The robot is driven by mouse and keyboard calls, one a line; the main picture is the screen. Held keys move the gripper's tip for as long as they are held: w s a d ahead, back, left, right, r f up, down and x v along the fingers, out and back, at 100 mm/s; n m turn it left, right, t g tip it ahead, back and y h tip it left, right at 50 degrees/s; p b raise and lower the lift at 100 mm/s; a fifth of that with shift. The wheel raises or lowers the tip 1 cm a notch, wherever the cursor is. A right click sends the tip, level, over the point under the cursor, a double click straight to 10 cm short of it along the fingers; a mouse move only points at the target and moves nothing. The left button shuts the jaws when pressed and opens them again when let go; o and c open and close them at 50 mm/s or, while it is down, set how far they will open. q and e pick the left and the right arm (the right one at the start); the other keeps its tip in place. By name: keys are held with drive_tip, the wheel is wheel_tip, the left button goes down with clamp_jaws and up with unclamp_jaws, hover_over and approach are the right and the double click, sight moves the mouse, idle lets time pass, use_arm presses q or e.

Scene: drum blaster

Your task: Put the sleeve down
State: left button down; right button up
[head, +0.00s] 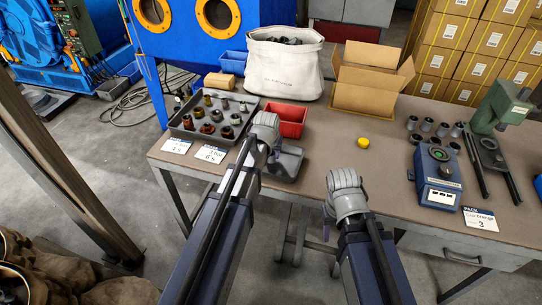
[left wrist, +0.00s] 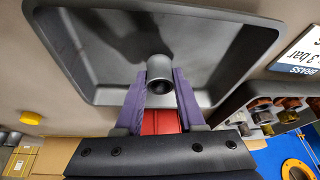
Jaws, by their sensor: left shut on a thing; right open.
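The sleeve (left wrist: 160,66) is a short dark grey hollow cylinder. In the left wrist view it sits between the purple fingertips of my left gripper (left wrist: 161,86), which is shut on it. Behind it in that view is the bare floor of a grey tray (left wrist: 228,42); I cannot tell if the sleeve touches it. In the head view the grey tray (head: 289,165) is partly covered by my left gripper (head: 272,150), and the sleeve is hidden. My right gripper (head: 328,222) is open near the table's front edge, its fingertips mostly hidden.
A red bin (head: 288,118) stands behind the grey tray. A compartment tray of fittings (head: 180,128) is at left. Several similar sleeves (head: 427,123) stand at right near a blue device (head: 437,175). A yellow cap (head: 363,141) lies mid-table, with bare tabletop around it.

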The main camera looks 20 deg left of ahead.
use_arm(q)
drive_tip(key=shift+f, duration=0.1)
drive_tip(key=shift+f+b, duration=0.3)
drive_tip(key=shift+b, duration=0.1)
drive_tip(key=c, duration=0.5)
unclamp_jaws()
drive_tip(key=shift+r, duration=0.1)
drive_tip(key=shift+r, duration=0.15)
drive_tip(key=shift+s+r+p, duration=0.1)
drive_tip(key=shift+r+p, duration=0.45)
drive_tip(key=shift+p, duration=0.2)
drive_tip(key=a+p+v, duration=0.1)
drive_tip(key=p+v, duration=1)
drive_tip(key=s+d+m+g, duration=0.1)
drive_tip(key=s+d, duration=0.3)
drive_tip(key=s, duration=0.2)
drive_tip(key=s+d+f+m+g, duration=0.1)
drive_tip(key=s+d+m+g, duration=0.1)
drive_tip(key=s+d, duration=0.3)
drive_tip(key=s+d+m+g, duration=0.2)
drive_tip(key=s+d, duration=0.2)
drive_tip(key=s, duration=0.4)
drive_tip(key=shift+s+d+f+y+b, duration=0.15)
drive_tip(key=shift+s+d+y+b, duration=0.15)
drive_tip(key=shift+d+y, duration=0.1)
